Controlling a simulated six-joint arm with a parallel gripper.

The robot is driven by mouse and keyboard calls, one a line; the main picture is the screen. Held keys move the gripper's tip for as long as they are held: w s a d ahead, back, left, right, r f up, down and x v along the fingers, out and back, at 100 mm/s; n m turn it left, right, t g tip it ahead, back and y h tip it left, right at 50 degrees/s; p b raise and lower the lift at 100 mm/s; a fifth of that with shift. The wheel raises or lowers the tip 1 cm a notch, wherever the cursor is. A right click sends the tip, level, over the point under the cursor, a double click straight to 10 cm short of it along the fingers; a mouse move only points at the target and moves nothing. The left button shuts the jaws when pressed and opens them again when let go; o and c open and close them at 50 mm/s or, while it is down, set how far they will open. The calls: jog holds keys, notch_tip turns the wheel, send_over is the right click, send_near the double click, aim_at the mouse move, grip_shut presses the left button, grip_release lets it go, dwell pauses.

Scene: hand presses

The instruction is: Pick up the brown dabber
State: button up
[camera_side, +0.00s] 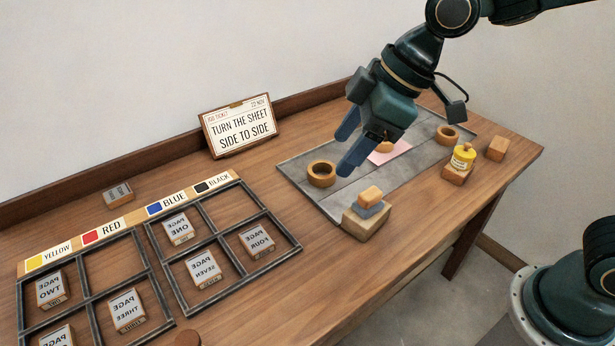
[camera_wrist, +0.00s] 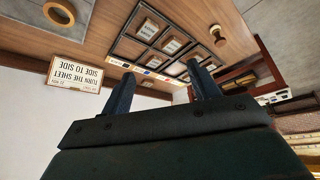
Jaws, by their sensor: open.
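A brown, knob-handled piece that looks like the dabber (camera_wrist: 217,35) stands upright on the table in the wrist view, beside the framed grid. In the side view only the brown top of the dabber (camera_side: 188,338) shows at the bottom edge, and the rest is cut off. My gripper (camera_side: 343,156) is open and empty in the side view, above the grey plate and well to the upper right of the dabber. In the wrist view, the two blue fingers of my gripper (camera_wrist: 162,72) are spread with nothing between them.
Framed trays (camera_side: 300,243) hold page blocks at the left. A sign (camera_side: 239,126) stands at the back. The grey plate (camera_side: 296,172) carries wooden rings (camera_side: 321,174) and a pink sheet.

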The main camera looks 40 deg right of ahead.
jog(key=w+a+f+n+g+y, duration=0.15)
jog(key=a+f+n, duration=0.35)
jog(key=a, duration=0.8)
jog(key=n+g+y, duration=0.1)
jog(key=n+g, duration=0.1)
jog(key=n, duration=0.1)
send_near(190, 339)
jog(key=shift+x, duration=3)
jog(key=shift+w, duration=0.15)
jog(key=shift+x, duration=2.6)
jog(key=shift+c, duration=0.2)
jog(key=c, duration=1.1)
